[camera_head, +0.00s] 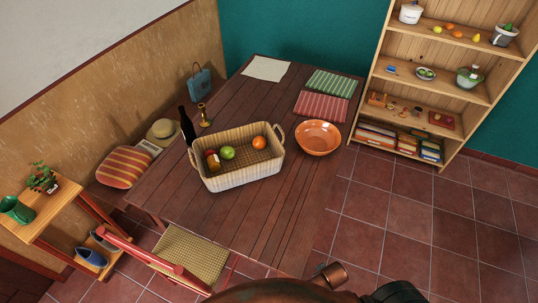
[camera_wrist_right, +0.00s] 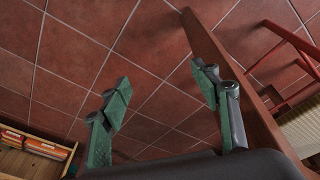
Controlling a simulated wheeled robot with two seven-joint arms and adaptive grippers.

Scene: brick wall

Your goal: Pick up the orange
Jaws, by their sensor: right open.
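The orange (camera_head: 259,142) lies in the right end of a woven basket (camera_head: 243,178) on the dark wooden table (camera_head: 285,225). A green apple (camera_head: 228,152) lies left of it in the basket, with a reddish fruit and a small amber item further left. My right gripper (camera_wrist_right: 160,78) shows in the wrist view. Its two green-tipped fingers are spread, with nothing between them. It hangs over the tiled floor beside a reddish-brown table edge, apart from the basket and the orange. My left gripper is in neither view.
A terracotta bowl (camera_head: 318,139) stands right of the basket. A dark bottle (camera_head: 187,127) and a brass candlestick (camera_head: 204,117) stand left. Folded cloths (camera_head: 321,106) lie behind. A red chair (camera_head: 150,262) stands at the table's near left. A shelf unit (camera_head: 440,50) holds more fruit. Tiled floor right is clear.

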